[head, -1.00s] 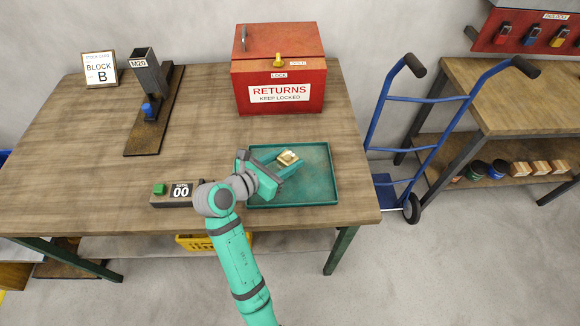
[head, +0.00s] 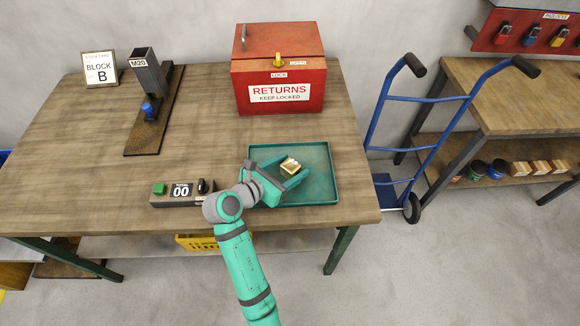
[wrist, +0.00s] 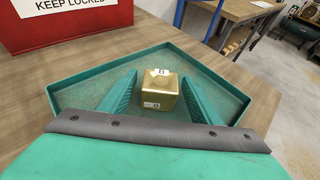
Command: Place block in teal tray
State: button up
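The brass block (head: 290,166) is a small gold cube with a "B" label, seen in the head view over the teal tray. In the wrist view the block (wrist: 160,98) appears to rest on the tray floor. The teal tray (head: 334,178) lies at the table's front right; its rim also shows in the wrist view (wrist: 95,62). My gripper (head: 289,169) reaches into the tray with its teal fingers spread on either side of the block. In the wrist view narrow gaps show between fingers and block.
The red returns box (head: 280,85) stands behind the tray. A counter box (head: 178,193) reading 00 with a green button sits left of my gripper. The M20 chute (head: 148,75) stands at the back left. The table's middle is clear.

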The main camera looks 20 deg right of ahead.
jog(key=shift+r, duration=0.15)
jog(key=shift+a+r, duration=0.1)
jog(key=shift+a, duration=0.1)
jog(key=v, duration=1.1)
jog(key=shift+s+a+r, duration=0.1)
jog(key=shift+s+a, duration=0.1)
